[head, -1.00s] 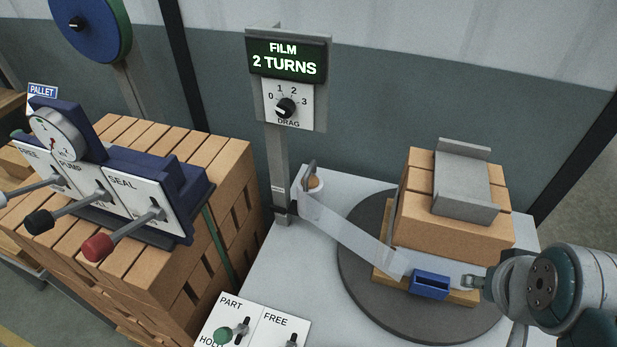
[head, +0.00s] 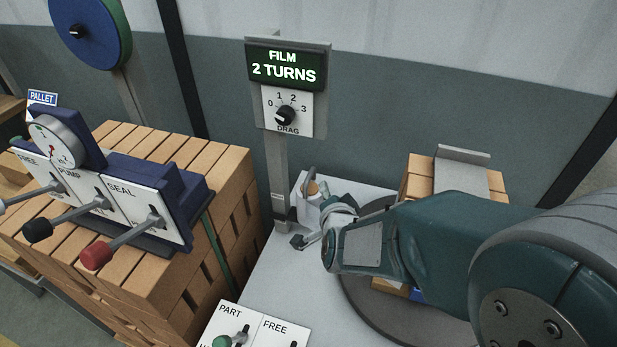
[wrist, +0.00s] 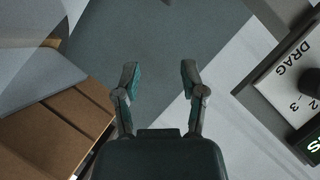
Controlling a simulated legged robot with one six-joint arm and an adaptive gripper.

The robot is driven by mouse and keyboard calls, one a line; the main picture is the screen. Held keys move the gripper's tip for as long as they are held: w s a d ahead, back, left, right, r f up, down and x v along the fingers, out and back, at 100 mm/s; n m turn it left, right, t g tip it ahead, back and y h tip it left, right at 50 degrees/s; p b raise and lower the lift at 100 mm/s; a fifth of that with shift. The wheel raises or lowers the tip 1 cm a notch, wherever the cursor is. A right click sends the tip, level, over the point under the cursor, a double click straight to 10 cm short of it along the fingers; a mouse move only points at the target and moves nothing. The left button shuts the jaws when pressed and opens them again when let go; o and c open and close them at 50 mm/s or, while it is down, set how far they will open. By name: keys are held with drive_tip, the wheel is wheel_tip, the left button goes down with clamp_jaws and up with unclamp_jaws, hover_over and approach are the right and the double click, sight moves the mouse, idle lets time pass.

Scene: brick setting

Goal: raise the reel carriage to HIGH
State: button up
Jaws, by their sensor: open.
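The grey post (head: 277,160) stands at the back of the white table. Its dark reel carriage (head: 284,214) sits low on it, with the film reel (head: 311,190) just to the right, partly hidden behind my wrist. I cannot read any HIGH mark on the post. My gripper (head: 300,242) is low in front of the reel, just right of the post's foot. In the wrist view my gripper (wrist: 160,76) is open, with nothing between its fingers. In the head view I cannot tell whether it touches the carriage.
The display (head: 287,66) reads FILM 2 TURNS, above the DRAG dial (head: 285,115). My arm covers most of the turntable (head: 365,300) and brick load (head: 418,178). A brick pallet and lever panel (head: 120,205) stand left. The PART/FREE panel (head: 255,328) is at the front.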

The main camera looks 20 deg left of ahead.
drive_tip(key=m+t, duration=0.1)
drive_tip(key=t, duration=0.1)
approach(308, 176)
drive_tip(key=x, duration=1)
drive_tip(key=shift+w+f, duration=0.1)
drive_tip(key=shift+f, duration=0.35)
clamp_jaws()
